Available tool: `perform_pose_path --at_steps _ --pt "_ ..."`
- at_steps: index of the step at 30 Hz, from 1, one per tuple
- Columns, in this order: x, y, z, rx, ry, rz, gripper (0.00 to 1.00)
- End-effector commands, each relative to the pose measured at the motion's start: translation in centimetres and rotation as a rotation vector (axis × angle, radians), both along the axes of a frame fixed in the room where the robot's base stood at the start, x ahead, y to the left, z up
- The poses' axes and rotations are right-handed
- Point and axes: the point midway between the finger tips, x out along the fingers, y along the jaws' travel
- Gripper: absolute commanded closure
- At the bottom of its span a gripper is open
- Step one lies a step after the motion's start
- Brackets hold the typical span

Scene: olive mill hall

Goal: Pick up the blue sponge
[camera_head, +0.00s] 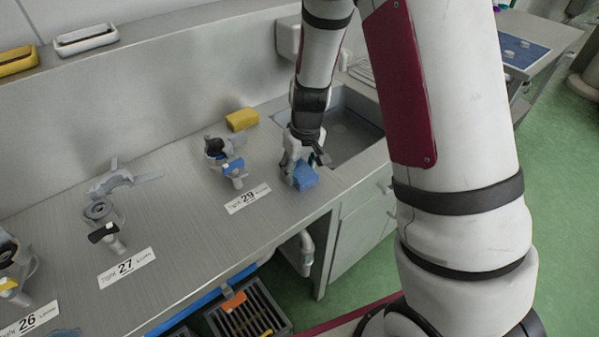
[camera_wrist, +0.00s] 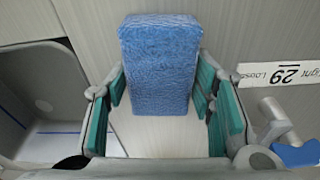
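The blue sponge (camera_head: 304,177) sits at the right end of the steel counter, beside the sink. In the wrist view the sponge (camera_wrist: 160,62) is a fuzzy blue block with its near end between the green-padded fingers. My gripper (camera_head: 297,158) is low over the counter at the sponge. In the wrist view my gripper (camera_wrist: 161,85) has pads on both sides of the sponge, with little or no gap. Whether the pads press on it, or only stand around it, I cannot tell. The sponge's underside is hidden.
The sink basin (camera_head: 350,135) is right of the sponge. A yellow sponge (camera_head: 242,119) lies behind, near the wall. A grey fixture with a blue part (camera_head: 232,168) stands left, by the label 29 (camera_head: 248,198). More fixtures stand further left. The counter's front edge is close.

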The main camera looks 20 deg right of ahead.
Motion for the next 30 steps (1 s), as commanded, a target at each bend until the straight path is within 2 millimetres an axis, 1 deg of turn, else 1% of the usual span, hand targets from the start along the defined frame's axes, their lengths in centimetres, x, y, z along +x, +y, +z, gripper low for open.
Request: perform_pose_path --at_steps 11,17,21,26,30 --pt "0.0 0.0 0.3 0.0 -0.001 0.0 0.7" --pt "0.1 0.0 1.9 0.0 -0.003 0.001 0.7" --pt "-0.1 0.2 3.9 0.001 -0.004 0.002 0.7" --pt "-3.3 2.3 4.0 0.0 0.0 0.005 0.7" --pt "-6.4 4.3 4.3 0.001 0.0 0.005 0.7"
